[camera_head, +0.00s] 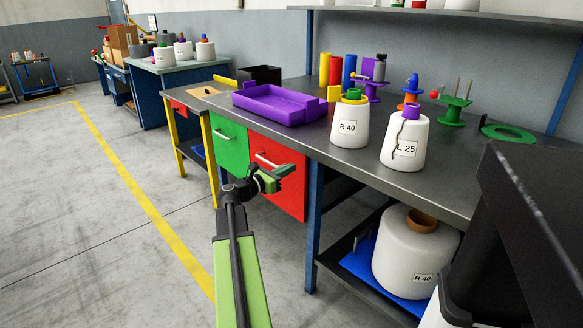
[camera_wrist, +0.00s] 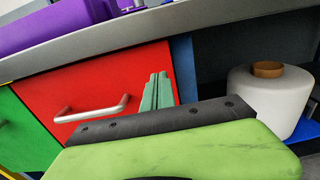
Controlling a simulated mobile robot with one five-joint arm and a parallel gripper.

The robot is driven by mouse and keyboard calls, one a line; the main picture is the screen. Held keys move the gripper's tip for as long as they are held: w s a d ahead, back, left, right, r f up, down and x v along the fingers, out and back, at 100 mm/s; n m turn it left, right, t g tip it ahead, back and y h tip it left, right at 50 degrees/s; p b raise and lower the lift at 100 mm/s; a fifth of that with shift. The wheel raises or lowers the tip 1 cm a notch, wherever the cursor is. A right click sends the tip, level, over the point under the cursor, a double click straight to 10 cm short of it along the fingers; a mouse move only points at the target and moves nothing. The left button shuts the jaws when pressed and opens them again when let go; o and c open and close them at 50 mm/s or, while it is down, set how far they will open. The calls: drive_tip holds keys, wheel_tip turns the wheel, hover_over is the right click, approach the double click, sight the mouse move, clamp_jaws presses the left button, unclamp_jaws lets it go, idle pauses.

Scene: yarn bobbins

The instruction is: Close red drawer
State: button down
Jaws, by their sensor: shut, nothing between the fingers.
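The red drawer (camera_head: 282,186) is under the workbench, right of a green drawer (camera_head: 229,148), and has a light metal handle (camera_head: 272,162). In the wrist view the red drawer front (camera_wrist: 105,75) fills the left middle, its handle (camera_wrist: 95,112) low on the left. The front looks near the bench edge; I cannot tell whether it is fully flush. My gripper (camera_head: 285,171) is in front of the red drawer, covering part of it. Its green fingers (camera_wrist: 157,92) are together and empty, right of the handle. I cannot tell whether they touch the front.
The workbench top (camera_head: 315,137) holds a purple tray (camera_head: 278,104), white bobbins (camera_head: 350,124) and coloured spools. A large bobbin (camera_head: 410,250) stands on the lower shelf, right of a blue bench leg (camera_head: 313,230). Open floor (camera_head: 70,200) lies to the left.

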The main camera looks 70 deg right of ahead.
drive_tip(key=v, duration=1.1)
drive_tip(key=shift+w, duration=0.2)
